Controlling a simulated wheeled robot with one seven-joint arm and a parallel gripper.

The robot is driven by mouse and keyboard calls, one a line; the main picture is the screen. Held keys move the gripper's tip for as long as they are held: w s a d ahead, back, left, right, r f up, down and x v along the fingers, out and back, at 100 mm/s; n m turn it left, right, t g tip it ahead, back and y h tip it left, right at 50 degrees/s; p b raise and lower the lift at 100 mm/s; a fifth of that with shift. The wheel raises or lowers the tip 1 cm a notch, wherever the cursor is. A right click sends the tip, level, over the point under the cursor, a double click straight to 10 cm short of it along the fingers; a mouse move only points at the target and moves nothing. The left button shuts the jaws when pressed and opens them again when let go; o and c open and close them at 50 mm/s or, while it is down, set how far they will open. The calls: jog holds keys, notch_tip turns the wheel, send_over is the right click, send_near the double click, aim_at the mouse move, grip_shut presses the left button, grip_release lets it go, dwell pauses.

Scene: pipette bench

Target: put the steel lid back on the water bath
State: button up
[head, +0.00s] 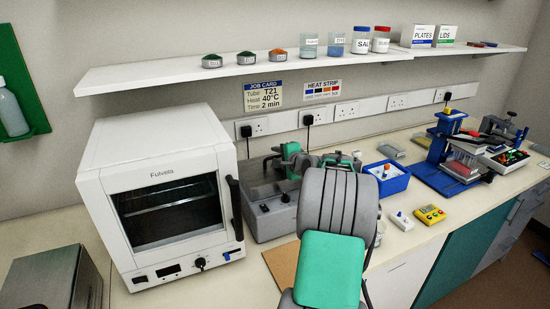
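The water bath (272,218) is a grey steel box with dark knobs on its front, on the bench right of the white oven. Its top looks dull and dark, and my arm covers part of it. I cannot make out the steel lid as a separate piece, nor tell whether it lies on the bath. My gripper (291,162) seems to be at the grey and green parts over the back right of the bath. Its fingertips are too small and too hidden to read, and I cannot tell whether it holds anything.
The white oven (160,200) stands close on the bath's left. A steel box (52,283) is at the lower left. A brown board (281,264) lies before the bath. A blue tray (389,181), a yellow device (430,215) and a blue-framed apparatus (450,150) stand to the right. A shelf (240,70) runs above.

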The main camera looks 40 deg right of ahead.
jog(key=b+v, duration=0.2)
jog(key=v, duration=1)
jog(key=shift+r+b, duration=0.15)
jog(key=shift+b, duration=0.15)
